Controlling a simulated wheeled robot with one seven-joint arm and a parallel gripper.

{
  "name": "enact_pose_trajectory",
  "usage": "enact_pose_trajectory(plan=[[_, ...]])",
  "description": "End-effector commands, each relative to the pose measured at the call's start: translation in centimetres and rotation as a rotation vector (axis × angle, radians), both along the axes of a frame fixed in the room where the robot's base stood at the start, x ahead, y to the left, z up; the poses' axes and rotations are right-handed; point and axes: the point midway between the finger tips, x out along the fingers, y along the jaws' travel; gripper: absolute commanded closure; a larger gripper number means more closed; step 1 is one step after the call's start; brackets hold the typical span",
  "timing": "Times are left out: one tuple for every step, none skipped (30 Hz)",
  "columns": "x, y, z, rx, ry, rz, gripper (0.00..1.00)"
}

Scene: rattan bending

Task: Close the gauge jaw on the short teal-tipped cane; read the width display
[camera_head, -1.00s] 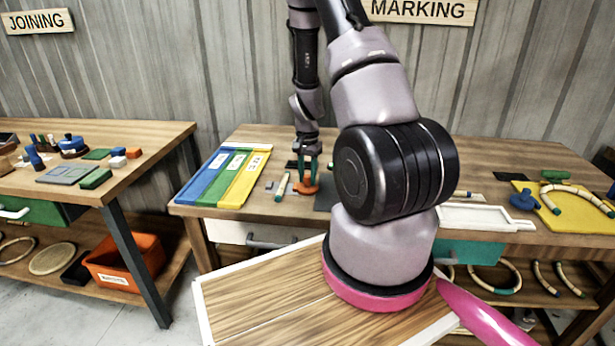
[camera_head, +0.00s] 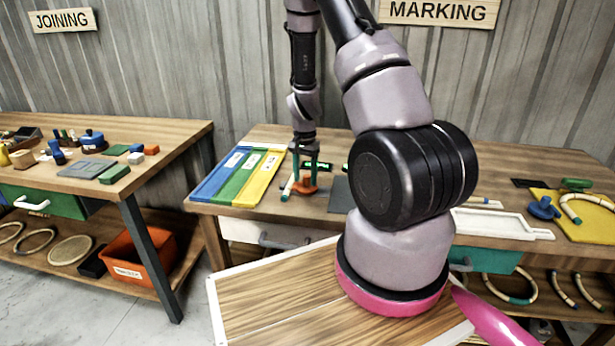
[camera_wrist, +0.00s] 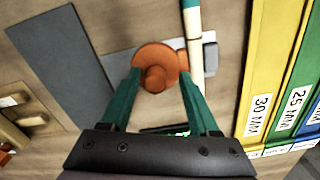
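The orange gauge jaw (camera_head: 304,188) is a round disc with a knob and sits on the marking table; it also shows in the wrist view (camera_wrist: 154,78). The short teal-tipped cane (camera_wrist: 194,45) lies against or very close to the jaw's right side in the wrist view, with a grey block (camera_wrist: 210,56) on its other side. My gripper (camera_wrist: 160,78) reaches down, its teal fingers apart on either side of the knob, with a visible gap on the right. The lit green width display (camera_head: 317,165) is small; its digits are unreadable and the wrist view mostly hides it.
Blue, green and yellow trays (camera_head: 258,182) lie left of the gauge, with 30 MM and 25 MM labels in the wrist view. A dark grey mat (camera_wrist: 62,62) lies on the jaw's other side. A white tray (camera_head: 500,224) and yellow mat (camera_head: 590,228) are farther right.

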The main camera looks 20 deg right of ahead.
Motion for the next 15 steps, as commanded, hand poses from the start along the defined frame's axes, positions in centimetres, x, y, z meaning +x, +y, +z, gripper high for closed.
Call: enact_pose_trajectory(plan=[[0.0, -0.1, 0.0, -0.001, 0.001, -0.001, 0.39], [-0.1, -0.1, 0.0, -0.001, 0.001, -0.001, 0.39], [-0.1, -0.1, 0.0, -0.001, 0.001, -0.001, 0.39], [-0.1, -0.1, 0.0, -0.001, 0.002, -0.002, 0.39], [-0.1, -0.1, 0.0, -0.001, 0.002, -0.002, 0.39], [-0.1, -0.1, 0.0, -0.001, 0.002, -0.002, 0.39], [-0.1, -0.1, 0.0, -0.001, 0.002, -0.002, 0.39], [-0.1, -0.1, 0.0, -0.001, 0.002, -0.002, 0.39], [-0.1, -0.1, 0.2, -0.001, 0.000, -0.002, 0.39], [0.0, -0.2, 0.4, -0.001, 0.000, -0.002, 0.39], [0.0, -0.2, 0.7, -0.002, -0.001, -0.001, 0.39], [0.0, -0.1, 1.2, -0.002, -0.001, -0.001, 0.39], [0.0, -0.1, 1.7, -0.002, -0.001, 0.000, 0.39], [0.0, -0.1, 2.2, -0.002, -0.003, 0.000, 0.39], [0.0, -0.1, 3.0, -0.001, -0.002, -0.001, 0.39]])
